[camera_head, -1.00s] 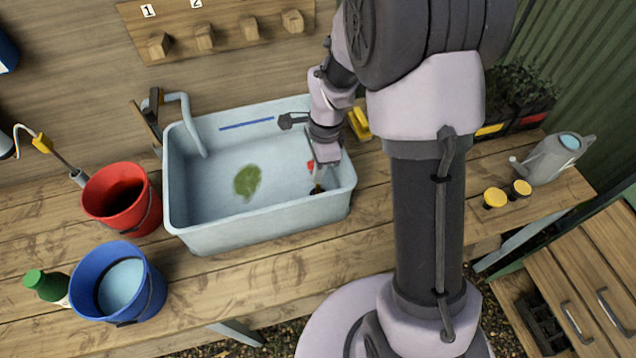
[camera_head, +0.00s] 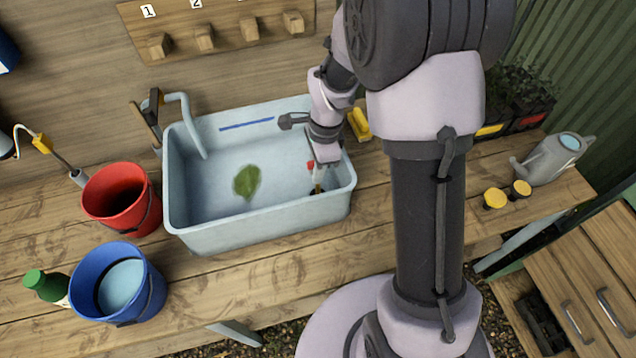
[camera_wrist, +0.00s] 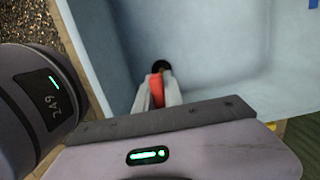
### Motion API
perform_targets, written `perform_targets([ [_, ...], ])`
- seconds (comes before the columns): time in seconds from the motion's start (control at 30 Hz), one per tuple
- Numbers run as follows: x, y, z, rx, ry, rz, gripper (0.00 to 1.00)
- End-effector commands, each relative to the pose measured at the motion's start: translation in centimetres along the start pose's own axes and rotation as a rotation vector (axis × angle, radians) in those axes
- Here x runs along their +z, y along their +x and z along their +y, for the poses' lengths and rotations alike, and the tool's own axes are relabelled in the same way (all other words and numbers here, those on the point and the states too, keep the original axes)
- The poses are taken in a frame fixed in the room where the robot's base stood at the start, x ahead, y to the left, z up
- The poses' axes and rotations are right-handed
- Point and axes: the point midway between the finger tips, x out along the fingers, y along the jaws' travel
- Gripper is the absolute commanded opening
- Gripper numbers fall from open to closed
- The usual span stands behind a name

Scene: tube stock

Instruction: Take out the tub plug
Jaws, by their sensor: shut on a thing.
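The pale blue tub (camera_head: 262,230) stands on the wooden bench, with a green leaf-like patch (camera_head: 247,181) on its floor and a blue line on its back wall. My gripper (camera_head: 318,186) reaches down inside the tub near its right end. In the wrist view my gripper (camera_wrist: 157,92) is shut on a red plug (camera_wrist: 157,88). A round dark spot (camera_wrist: 161,66) shows just beyond the fingertips; I cannot tell whether the plug is clear of it. A bit of red also shows beside my gripper in the head view.
A grey tap (camera_head: 190,120) stands at the tub's back left. A red bucket (camera_head: 122,198) and a blue bucket (camera_head: 120,283) stand left of it. A yellow object (camera_head: 359,124) lies behind the tub's right end. A watering can (camera_head: 556,158) stands far right.

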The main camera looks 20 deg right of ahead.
Motion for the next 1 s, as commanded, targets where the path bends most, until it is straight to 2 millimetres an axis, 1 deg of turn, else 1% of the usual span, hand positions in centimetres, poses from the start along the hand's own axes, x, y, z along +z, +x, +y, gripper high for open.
perform_targets([
  [0.47,0.0,0.0,0.0,0.000,0.000,0.000,0.00],
  [0.53,0.0,-0.3,0.0,-0.001,0.000,0.000,0.00],
  [0.57,0.1,-0.7,-0.1,-0.002,-0.001,0.000,0.00],
  [0.63,0.3,-2.3,-0.1,-0.003,-0.001,0.000,0.00],
  [0.7,0.5,-4.4,-0.1,-0.005,-0.001,0.000,0.00],
  [0.8,0.9,-7.1,-0.1,-0.003,0.000,0.000,0.00],
  [0.9,1.1,-8.9,-0.1,-0.002,0.000,0.001,0.00],
  [1.0,1.2,-9.9,-0.1,-0.002,0.000,0.000,0.00],
])
